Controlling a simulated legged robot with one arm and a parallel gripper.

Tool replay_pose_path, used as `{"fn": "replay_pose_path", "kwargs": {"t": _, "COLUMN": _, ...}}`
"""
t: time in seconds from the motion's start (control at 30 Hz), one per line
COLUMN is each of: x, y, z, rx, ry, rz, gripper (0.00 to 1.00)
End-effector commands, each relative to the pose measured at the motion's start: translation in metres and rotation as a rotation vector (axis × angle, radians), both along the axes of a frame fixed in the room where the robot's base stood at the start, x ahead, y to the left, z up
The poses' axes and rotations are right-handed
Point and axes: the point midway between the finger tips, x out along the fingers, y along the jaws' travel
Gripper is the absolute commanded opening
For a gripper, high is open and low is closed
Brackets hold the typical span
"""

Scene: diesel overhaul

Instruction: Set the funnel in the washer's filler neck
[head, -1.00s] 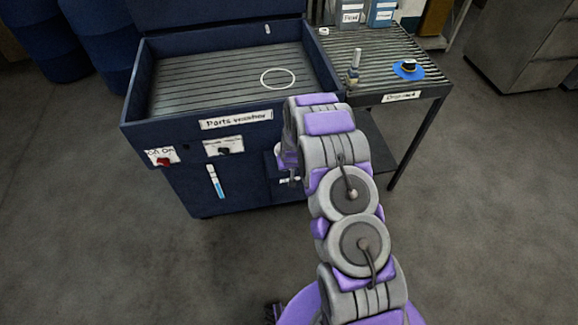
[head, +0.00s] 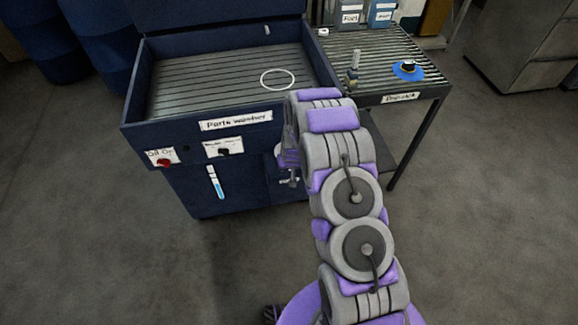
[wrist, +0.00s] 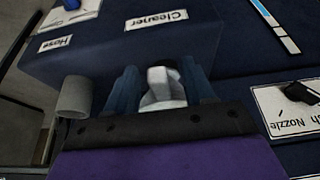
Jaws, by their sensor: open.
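In the head view, a blue round piece with a dark centre (head: 408,70) lies on the slatted rack; it may be the funnel, but I cannot tell. The dark blue parts washer (head: 188,128) stands left of the rack. My gripper (wrist: 165,85) is low at the washer's front right, mostly hidden by my arm in the head view.
The slatted rack (head: 352,47) also holds a small upright bottle (head: 353,72) and grey bins (head: 350,14) at the back. A grey cylinder (wrist: 75,97) is left of my gripper, near a "Hose" label (wrist: 55,43). The floor (head: 490,220) is clear at the right.

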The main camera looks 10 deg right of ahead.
Motion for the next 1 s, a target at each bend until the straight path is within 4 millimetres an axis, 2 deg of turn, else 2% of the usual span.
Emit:
{"fn": "replay_pose_path", "kwargs": {"t": 0.03, "x": -0.003, "y": 0.000, "z": 0.013, "rx": 0.000, "ry": -0.002, "rz": 0.000, "gripper": 0.53}}
{"fn": "replay_pose_path", "kwargs": {"t": 0.5, "x": -0.036, "y": 0.000, "z": 0.096, "rx": -0.001, "ry": -0.004, "rz": 0.000, "gripper": 0.53}}
{"fn": "replay_pose_path", "kwargs": {"t": 0.73, "x": -0.048, "y": 0.000, "z": 0.124, "rx": -0.001, "ry": -0.003, "rz": 0.000, "gripper": 0.53}}
{"fn": "replay_pose_path", "kwargs": {"t": 1.0, "x": -0.053, "y": 0.000, "z": 0.133, "rx": -0.001, "ry": -0.001, "rz": 0.000, "gripper": 0.53}}
